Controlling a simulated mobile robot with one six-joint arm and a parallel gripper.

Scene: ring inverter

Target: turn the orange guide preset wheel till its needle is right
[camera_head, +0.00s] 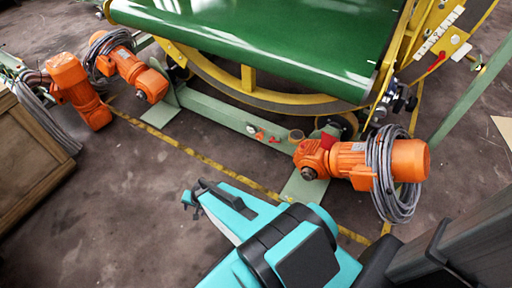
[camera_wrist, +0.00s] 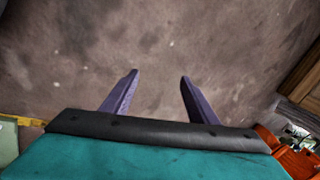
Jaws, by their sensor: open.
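I cannot make out an orange guide preset wheel or its needle in either view. On the yellow frame at the upper right of the head view is a white scale plate (camera_head: 440,31), with a small red part (camera_head: 437,61) below it and black knobs (camera_head: 402,100) lower down; it is too small to read. My gripper (camera_head: 190,198) is over the bare floor left of the picture's middle, apart from the machine. In the wrist view my gripper (camera_wrist: 158,78) shows two spread purple fingers with only floor between them.
Orange motors (camera_head: 345,160) with coiled grey cable (camera_head: 397,175) stand along the green base beam (camera_head: 225,110). A green belt (camera_head: 270,35) lies above. A yellow floor line (camera_head: 205,160) runs before the machine. A wooden crate (camera_head: 30,155) is at left. Floor at lower left is clear.

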